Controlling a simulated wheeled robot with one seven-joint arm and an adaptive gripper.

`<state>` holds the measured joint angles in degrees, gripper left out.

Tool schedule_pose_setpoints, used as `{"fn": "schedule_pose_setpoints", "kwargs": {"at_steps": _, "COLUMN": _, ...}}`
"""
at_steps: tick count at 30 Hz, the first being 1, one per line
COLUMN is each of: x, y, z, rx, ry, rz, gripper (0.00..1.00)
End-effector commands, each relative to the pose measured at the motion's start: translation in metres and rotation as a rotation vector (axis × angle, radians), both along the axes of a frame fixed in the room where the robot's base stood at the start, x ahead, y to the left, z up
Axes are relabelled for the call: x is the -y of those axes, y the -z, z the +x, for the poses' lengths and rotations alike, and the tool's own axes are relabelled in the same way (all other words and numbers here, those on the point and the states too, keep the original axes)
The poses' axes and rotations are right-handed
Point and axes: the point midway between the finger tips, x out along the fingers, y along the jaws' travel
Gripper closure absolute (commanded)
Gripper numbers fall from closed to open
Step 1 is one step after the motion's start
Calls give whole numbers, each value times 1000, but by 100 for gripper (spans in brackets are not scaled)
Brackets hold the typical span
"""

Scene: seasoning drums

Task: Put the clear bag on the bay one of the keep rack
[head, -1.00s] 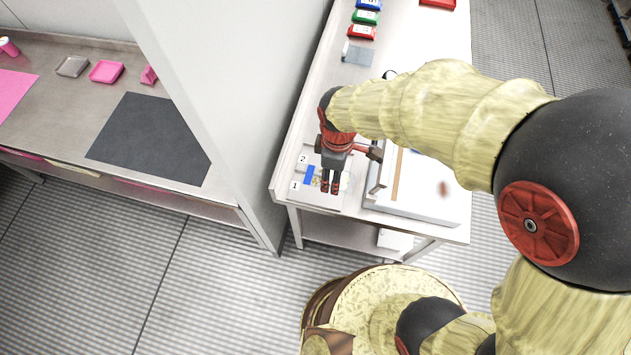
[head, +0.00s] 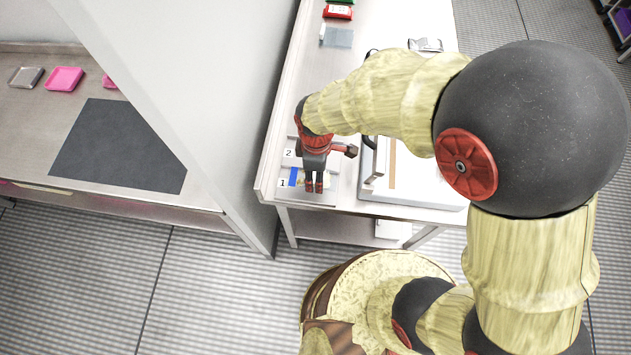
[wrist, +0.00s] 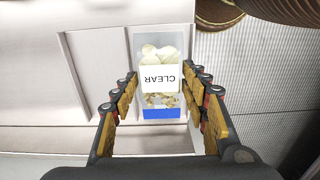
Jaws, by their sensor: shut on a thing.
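The clear bag (wrist: 160,75) is a see-through pack with a white label reading CLEAR, pale pieces inside and a blue band at one end. In the wrist view it lies between my fingers. My gripper (head: 314,188) is shut on the bag, pointing down at the keep rack (wrist: 95,60). In the head view the bag's blue end (head: 293,177) shows beside the number 1 label (head: 283,183), at bay one. The fingers hide most of the bag there. The number 2 label (head: 289,153) marks the bay behind. I cannot tell whether the bag touches the bay floor.
A white board-like unit (head: 415,185) stands right of the rack on the same table. A grey mat (head: 337,38) and a red tray (head: 338,12) lie farther back. A white wall (head: 190,80) rises left. Another counter with a dark mat (head: 118,145) lies beyond it.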

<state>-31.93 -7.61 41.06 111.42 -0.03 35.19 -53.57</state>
Motion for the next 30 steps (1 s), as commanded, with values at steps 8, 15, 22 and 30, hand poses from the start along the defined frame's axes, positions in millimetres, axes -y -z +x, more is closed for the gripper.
{"fn": "schedule_pose_setpoints", "kwargs": {"at_steps": 8, "x": 0, "y": 37, "z": 0, "rx": -2, "ry": 0, "rz": -1, "gripper": 63}}
{"fn": "schedule_pose_setpoints", "kwargs": {"at_steps": 15, "x": 0, "y": 49, "z": 1, "rx": 2, "ry": 0, "rz": 1, "gripper": 63}}
{"fn": "schedule_pose_setpoints", "kwargs": {"at_steps": 22, "x": 0, "y": 52, "z": 0, "rx": 1, "ry": 0, "rz": 1, "gripper": 63}}
{"fn": "schedule_pose_setpoints", "kwargs": {"at_steps": 30, "x": 0, "y": 52, "z": 0, "rx": 1, "ry": 0, "rz": 1, "gripper": 47}}
